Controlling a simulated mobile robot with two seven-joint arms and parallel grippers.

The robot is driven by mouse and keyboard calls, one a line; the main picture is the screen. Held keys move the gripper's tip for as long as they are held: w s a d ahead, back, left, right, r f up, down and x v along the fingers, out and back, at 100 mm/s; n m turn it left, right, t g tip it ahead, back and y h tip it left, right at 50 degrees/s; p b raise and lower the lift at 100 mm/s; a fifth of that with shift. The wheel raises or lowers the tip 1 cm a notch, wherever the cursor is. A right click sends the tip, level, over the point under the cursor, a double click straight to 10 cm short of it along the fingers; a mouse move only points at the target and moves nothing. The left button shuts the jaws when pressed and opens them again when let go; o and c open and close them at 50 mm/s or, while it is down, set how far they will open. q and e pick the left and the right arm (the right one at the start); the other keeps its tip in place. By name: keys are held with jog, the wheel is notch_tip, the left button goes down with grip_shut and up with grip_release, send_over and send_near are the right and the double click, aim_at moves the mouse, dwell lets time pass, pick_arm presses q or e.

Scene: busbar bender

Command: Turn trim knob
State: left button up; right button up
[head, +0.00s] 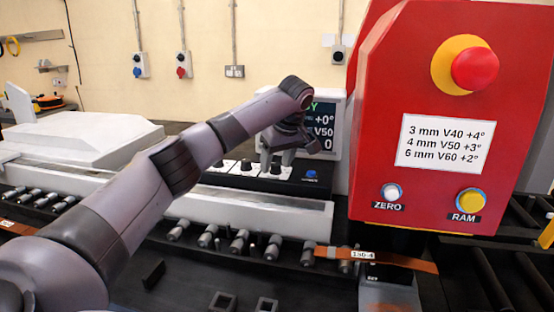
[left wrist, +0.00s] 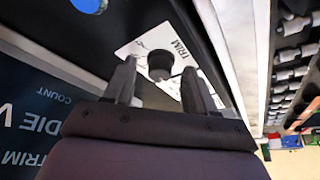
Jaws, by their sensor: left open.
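The trim knob (left wrist: 160,65) is a small black knob on a white plate marked TRIM (left wrist: 185,50), seen in the left wrist view. My left gripper (left wrist: 158,74) is open, with one finger on each side of the knob in that view. I cannot tell whether either finger touches it. In the head view, my left gripper (head: 276,165) points down at the black control panel (head: 262,183), and its fingers partly hide the knob there. The display (head: 323,130) behind it reads +0°, V50 and 0. My right gripper is not in view.
A blue button (head: 312,174) sits right of the gripper on the panel. A red housing (head: 450,50) with a red emergency button (head: 475,69), ZERO button (head: 391,193) and RAM button (head: 469,201) stands at the right. A copper strip (head: 405,262) lies in front.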

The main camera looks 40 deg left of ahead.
pick_arm(q)
jog(key=c, duration=1)
jog(key=shift+f+m, duration=0.1)
jog(key=shift+m, duration=0.3)
jog(key=m+t, duration=0.1)
jog(key=m, duration=0.1)
jog(key=m+h, duration=0.1)
jog(key=m, duration=0.1)
jog(key=shift+s+a+m+t, duration=0.15)
jog(key=shift+m+t, duration=0.25)
jog(key=m+h, duration=0.1)
jog(key=m, duration=0.2)
jog(key=m+t+h, duration=0.1)
jog(key=m, duration=0.2)
jog(key=shift+a, duration=0.15)
jog(key=m+h, duration=0.1)
jog(key=m, duration=0.2)
jog(key=m+h, duration=0.1)
jog(key=m, duration=0.2)
jog(key=shift+a+m+h, duration=0.15)
jog(key=shift+m+h, duration=0.15)
jog(key=shift+m, duration=0.1)
jog(key=m+h, duration=0.1)
jog(key=m, duration=0.4)
jog(key=shift+a+g+h, duration=0.1)
jog(key=shift+g+h, duration=0.3)
jog(key=shift+m, duration=0.3)
